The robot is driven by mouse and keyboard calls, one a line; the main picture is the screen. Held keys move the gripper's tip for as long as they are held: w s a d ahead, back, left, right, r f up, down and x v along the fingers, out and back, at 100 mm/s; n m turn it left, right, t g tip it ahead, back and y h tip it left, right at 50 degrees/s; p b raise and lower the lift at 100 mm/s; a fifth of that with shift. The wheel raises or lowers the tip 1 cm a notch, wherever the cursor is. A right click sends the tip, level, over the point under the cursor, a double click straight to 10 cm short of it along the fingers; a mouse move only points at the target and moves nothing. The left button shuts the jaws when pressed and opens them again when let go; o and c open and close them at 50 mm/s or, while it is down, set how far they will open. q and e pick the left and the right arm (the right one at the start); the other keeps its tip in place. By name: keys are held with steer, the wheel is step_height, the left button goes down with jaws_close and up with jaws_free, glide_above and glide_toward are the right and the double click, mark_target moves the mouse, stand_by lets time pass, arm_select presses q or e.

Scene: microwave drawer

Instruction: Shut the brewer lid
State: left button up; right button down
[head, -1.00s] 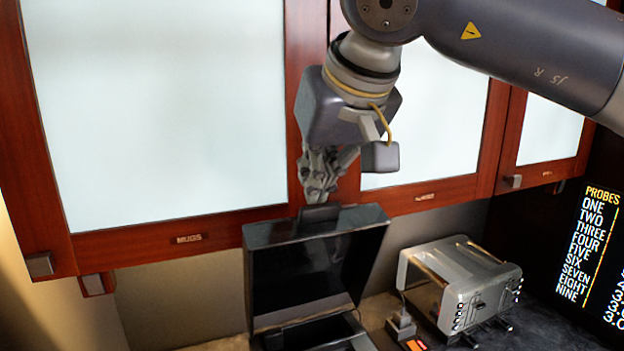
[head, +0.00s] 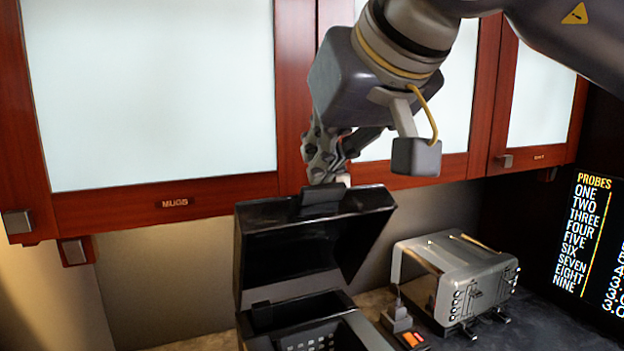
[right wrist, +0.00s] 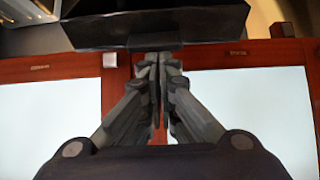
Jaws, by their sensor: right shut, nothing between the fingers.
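The brewer's black lid (head: 310,235) is raised and tilts forward over its base (head: 320,328) in the head view. A tab (head: 318,198) sticks up from the lid's top edge. My right gripper (head: 326,183) is shut and empty, with its fingertips right at the lid's top edge beside the tab. In the right wrist view the closed fingertips (right wrist: 158,58) are at the edge of the dark lid (right wrist: 160,22); I cannot tell if they press on it. The brewer's inside shows under the lid. My left gripper is not in view.
A silver toaster (head: 455,280) stands right of the brewer on the dark counter. A small plug-like block (head: 396,318) lies between them. Wooden cabinets with frosted doors (head: 150,95) hang behind and above. A dark PROBES panel (head: 590,240) is at the far right.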

steer(key=s+d+f+t+y+b, duration=0.1)
steer(key=s+d+f+t+b, duration=0.3)
steer(key=s+f+b, duration=0.5)
steer(key=shift+f+y+b, duration=0.3)
steer(key=shift+f+b, duration=0.25)
steer(key=shift+b, duration=2.7)
steer(key=shift+s, duration=0.15)
